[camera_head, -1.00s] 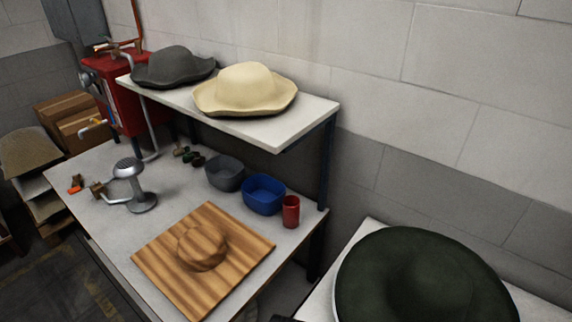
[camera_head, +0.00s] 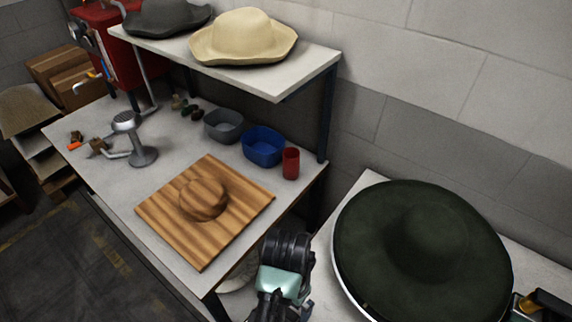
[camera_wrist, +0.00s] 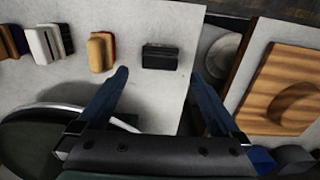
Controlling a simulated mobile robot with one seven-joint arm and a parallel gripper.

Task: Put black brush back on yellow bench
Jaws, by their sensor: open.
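A small black block, which looks like the black brush (camera_wrist: 160,56), lies on a pale tabletop (camera_wrist: 160,105) near its edge in the wrist view. My gripper (camera_wrist: 160,75) is open and empty. Its two blue fingers are spread, and the brush shows beyond the tips, in line with the gap. I cannot tell the height of the fingers above the top. In the head view my wrist (camera_head: 285,275) shows at the bottom centre; I cannot make out the brush there. No bench that is clearly yellow shows.
A tan block (camera_wrist: 101,52) and several other small items lie left of the brush. A large dark green hat (camera_head: 420,245) sits on a round press beside it. A striped wooden board (camera_head: 155,215) with a dome lies on the neighbouring table, past a gap.

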